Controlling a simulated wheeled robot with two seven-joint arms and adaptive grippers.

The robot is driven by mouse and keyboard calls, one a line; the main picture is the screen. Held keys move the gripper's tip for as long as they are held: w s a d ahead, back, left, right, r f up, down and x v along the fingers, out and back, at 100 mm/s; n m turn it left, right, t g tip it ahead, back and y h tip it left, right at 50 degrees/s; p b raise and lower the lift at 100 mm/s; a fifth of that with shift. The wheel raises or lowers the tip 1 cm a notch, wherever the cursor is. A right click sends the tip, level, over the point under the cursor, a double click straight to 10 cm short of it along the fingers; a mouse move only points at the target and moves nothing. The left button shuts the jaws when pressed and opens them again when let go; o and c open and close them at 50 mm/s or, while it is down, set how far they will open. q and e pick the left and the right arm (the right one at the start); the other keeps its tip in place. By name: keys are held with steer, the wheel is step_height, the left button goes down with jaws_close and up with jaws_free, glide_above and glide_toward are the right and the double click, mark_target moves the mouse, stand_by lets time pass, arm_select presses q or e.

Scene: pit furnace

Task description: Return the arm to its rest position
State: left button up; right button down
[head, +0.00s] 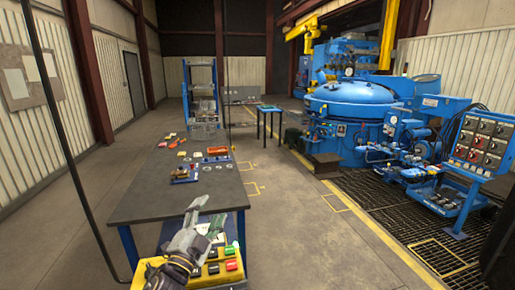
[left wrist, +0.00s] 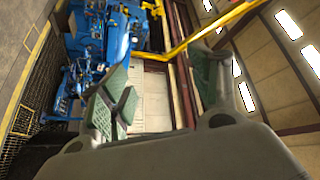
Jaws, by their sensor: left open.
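My left gripper (head: 207,214) is at the near end of the dark workbench (head: 160,204), over a yellow control box (head: 150,272) with coloured buttons. In the left wrist view its two fingers with green pads stand apart (left wrist: 160,95), with nothing held between them. The gripper and forearm hide part of the box; I cannot tell whether they touch it. My right gripper is not in view.
Small parts, a blue tray (head: 185,175) and an orange piece (head: 217,150) lie on the bench. A blue furnace (head: 350,100) and control panel (head: 484,142) stand right, beside floor grating (head: 390,215).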

arm_select(q)
steer(key=s+a+f+n+g+y, duration=0.2)
steer(key=s+a+f+n+g, duration=0.1)
steer(key=f, duration=0.3)
steer(key=s+a+f+n+g+y, duration=0.2)
steer(key=s+a+f+n, duration=0.15)
steer(key=f, duration=0.35)
steer(key=s+a+f+n+g+y, duration=0.2)
steer(key=f+n+g, duration=0.1)
steer(key=f, duration=0.3)
steer(key=s+f+n+g, duration=0.2)
steer(key=s+f+g, duration=0.3)
steer(key=s, duration=0.4)
steer(key=s+f+n+g, duration=0.1)
steer(key=s+f+g, duration=0.4)
steer(key=s, duration=0.4)
step_height(320, 180, down, 33)
steer(key=s, duration=0.2)
steer(key=s+a+f, duration=0.2)
steer(key=s+f, duration=0.8)
steer(key=s, duration=0.1)
steer(key=s+a+f+g, duration=0.1)
steer(key=s+a+f, duration=0.1)
steer(key=s+f, duration=0.9)
steer(key=shift+s+h, duration=0.25)
steer(key=shift+h, duration=0.05)
